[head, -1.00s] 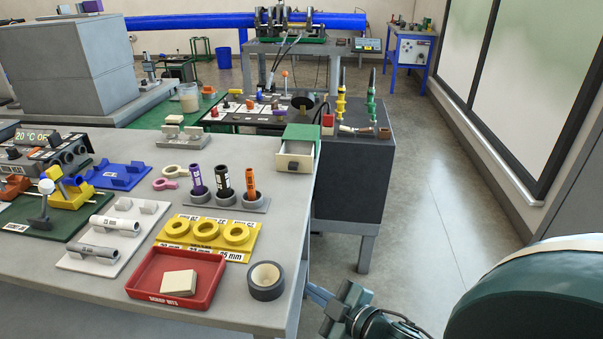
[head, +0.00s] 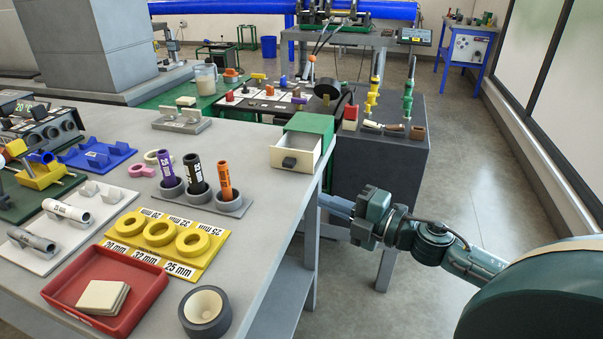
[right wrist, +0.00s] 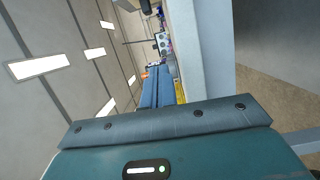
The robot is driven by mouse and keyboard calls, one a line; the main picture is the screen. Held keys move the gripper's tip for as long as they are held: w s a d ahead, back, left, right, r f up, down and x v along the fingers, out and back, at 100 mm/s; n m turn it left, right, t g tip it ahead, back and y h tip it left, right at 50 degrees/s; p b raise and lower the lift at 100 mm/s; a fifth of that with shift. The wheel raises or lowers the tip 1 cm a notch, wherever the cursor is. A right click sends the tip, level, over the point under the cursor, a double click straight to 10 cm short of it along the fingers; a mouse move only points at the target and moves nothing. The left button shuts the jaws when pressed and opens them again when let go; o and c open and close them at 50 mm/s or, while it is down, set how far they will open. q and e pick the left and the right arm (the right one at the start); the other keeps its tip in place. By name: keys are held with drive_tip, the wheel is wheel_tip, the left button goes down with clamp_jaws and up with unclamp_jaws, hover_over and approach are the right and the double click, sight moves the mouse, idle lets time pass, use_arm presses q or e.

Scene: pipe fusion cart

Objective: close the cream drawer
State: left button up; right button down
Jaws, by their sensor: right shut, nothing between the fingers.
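The cream drawer (head: 290,161) is pulled partly out of a small green cabinet (head: 309,125) at the right rear corner of the grey bench. Its dark knob (head: 289,163) faces the front left, and its open top shows. My right gripper (head: 335,205) is shut and empty, beside the bench's right edge, to the right of and nearer than the drawer, not touching it. Its blue fingers point left toward the bench; they also show in the right wrist view (right wrist: 156,88). My left gripper is not in view.
The grey bench (head: 255,225) holds yellow rings (head: 160,233), upright marker-like tubes in a holder (head: 215,205), a red tray (head: 107,280) and a black tape roll (head: 205,311). A dark cabinet (head: 385,165) stands behind my right gripper. The floor at right is clear.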

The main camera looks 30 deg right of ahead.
sight(316, 154)
drive_tip(key=shift+n, duration=0.4)
drive_tip(key=x, duration=0.3)
drive_tip(key=p+x, duration=0.1)
drive_tip(key=x, duration=0.6)
drive_tip(key=shift+w+d+r, duration=0.2)
drive_tip(key=shift+w+r, duration=0.05)
drive_tip(key=shift+r, duration=0.15)
drive_tip(key=shift+w+d+f, duration=0.2)
drive_tip(key=shift+w+d, duration=0.9)
drive_tip(key=shift+d, duration=0.15)
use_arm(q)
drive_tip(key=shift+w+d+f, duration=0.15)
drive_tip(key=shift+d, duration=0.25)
use_arm(e)
drive_tip(key=shift+w+d, duration=0.2)
drive_tip(key=shift+d, duration=0.05)
drive_tip(key=w+d+b, duration=0.3)
drive_tip(key=w+d, duration=0.3)
drive_tip(key=shift+d, duration=0.3)
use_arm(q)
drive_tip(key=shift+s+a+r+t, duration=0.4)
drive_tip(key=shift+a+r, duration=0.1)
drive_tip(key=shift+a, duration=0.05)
use_arm(e)
drive_tip(key=shift+w+d+r, duration=0.15)
drive_tip(key=shift+d, duration=0.15)
